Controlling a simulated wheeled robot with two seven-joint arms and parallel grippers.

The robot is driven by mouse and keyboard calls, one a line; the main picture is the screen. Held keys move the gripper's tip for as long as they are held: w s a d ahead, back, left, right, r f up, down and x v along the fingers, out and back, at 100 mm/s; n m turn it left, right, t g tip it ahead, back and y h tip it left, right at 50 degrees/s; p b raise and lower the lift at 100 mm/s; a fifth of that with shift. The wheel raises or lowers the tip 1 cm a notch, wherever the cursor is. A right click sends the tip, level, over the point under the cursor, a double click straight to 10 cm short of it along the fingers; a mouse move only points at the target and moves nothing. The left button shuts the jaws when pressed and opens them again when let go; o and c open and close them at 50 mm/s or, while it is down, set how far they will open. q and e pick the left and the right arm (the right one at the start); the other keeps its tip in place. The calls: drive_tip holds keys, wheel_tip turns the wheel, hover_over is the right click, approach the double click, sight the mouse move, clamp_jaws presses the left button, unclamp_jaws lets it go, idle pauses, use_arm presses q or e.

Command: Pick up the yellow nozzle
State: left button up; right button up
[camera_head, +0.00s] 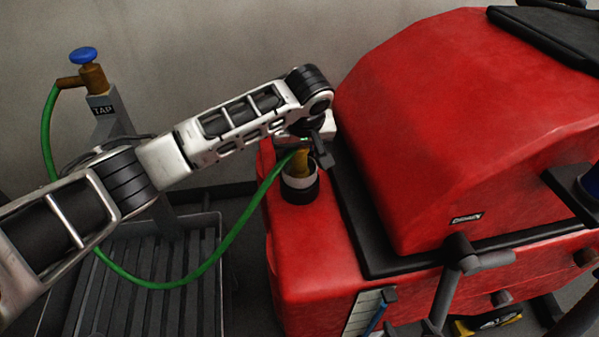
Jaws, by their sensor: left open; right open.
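The yellow nozzle (301,166) stands roughly upright in a round port with a light ring and black collar (300,190) on the red machine. A green hose (232,238) runs to its upper end. My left gripper (305,144) is right over the top of the nozzle, pointing down, with its fingers open. A dark finger shows on the right of the nozzle. The nozzle's top is partly hidden by the gripper, and I cannot tell whether the fingers touch it. My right gripper is not in view.
At left, a tap (92,77) with a blue knob stands on a grey post above a slatted grate (150,290). The hose hangs in a loop between them.

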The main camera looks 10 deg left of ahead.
use_arm(q)
drive_tip(key=shift+w+f, duration=0.1)
drive_tip(key=shift+f, duration=0.15)
drive_tip(key=c, duration=1.1)
drive_tip(key=shift+r, duration=0.1)
